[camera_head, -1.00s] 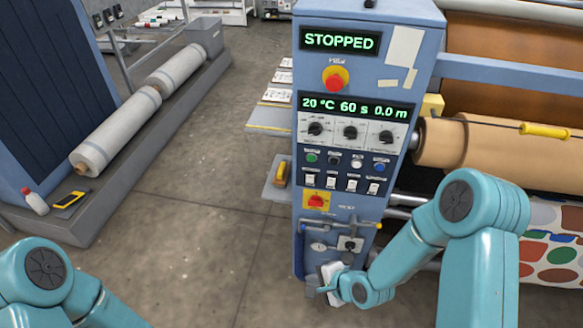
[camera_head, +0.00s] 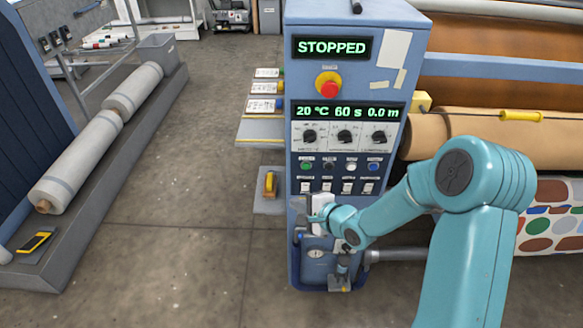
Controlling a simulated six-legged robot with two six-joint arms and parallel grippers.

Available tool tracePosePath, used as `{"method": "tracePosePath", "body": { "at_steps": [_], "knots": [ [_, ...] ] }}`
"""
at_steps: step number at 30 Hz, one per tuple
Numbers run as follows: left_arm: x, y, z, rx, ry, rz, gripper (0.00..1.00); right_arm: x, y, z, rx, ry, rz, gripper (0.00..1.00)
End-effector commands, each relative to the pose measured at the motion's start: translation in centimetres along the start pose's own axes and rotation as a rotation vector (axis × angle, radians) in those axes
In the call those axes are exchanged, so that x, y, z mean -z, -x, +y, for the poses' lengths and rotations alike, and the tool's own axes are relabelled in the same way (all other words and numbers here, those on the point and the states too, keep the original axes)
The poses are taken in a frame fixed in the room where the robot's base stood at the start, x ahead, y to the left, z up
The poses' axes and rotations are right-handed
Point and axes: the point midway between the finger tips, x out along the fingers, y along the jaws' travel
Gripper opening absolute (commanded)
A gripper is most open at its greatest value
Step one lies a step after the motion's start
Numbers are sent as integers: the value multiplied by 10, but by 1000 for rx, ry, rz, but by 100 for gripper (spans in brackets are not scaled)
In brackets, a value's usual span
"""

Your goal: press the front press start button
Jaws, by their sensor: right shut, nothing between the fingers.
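The blue control panel (camera_head: 296,235) stands upright in the middle. Its row of round buttons has a green button (camera_head: 306,166) at the left end, then a dark, a white and a blue one. Their labels are too small to read, so I cannot confirm which is press start. My right gripper (camera_head: 312,216) is shut and empty, in front of the panel's lower part, below the green button and near the row of white switches. It hides the panel area behind it. I cannot tell whether it touches the panel. My left gripper is out of view.
A red stop button (camera_head: 328,84) sits under the STOPPED display (camera_head: 332,47). Three dials (camera_head: 345,136) are above the buttons. Shelves (camera_head: 262,130) jut out left of the panel. The brown roller (camera_head: 470,138) is at right. Open floor lies left of the panel.

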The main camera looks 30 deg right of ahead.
Motion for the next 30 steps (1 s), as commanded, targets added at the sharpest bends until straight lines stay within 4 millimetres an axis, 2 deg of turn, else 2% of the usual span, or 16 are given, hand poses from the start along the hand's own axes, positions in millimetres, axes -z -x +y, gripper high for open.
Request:
{"method": "tracePosePath", "body": {
  "at_steps": [1, 7, 17, 23, 30],
  "knots": [
    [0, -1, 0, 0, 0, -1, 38, 9, 5, -5, 14, 0, 18, 0],
    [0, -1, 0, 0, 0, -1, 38, 27, 17, -11, 31, -5, 52, 0],
    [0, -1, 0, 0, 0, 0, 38, 29, 17, -10, 29, -7, 54, 0],
    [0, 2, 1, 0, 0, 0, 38, 33, 8, -17, 29, -6, 52, 0],
    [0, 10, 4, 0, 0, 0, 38, 49, -16, -36, 29, -5, 51, 0]
  ]
}}
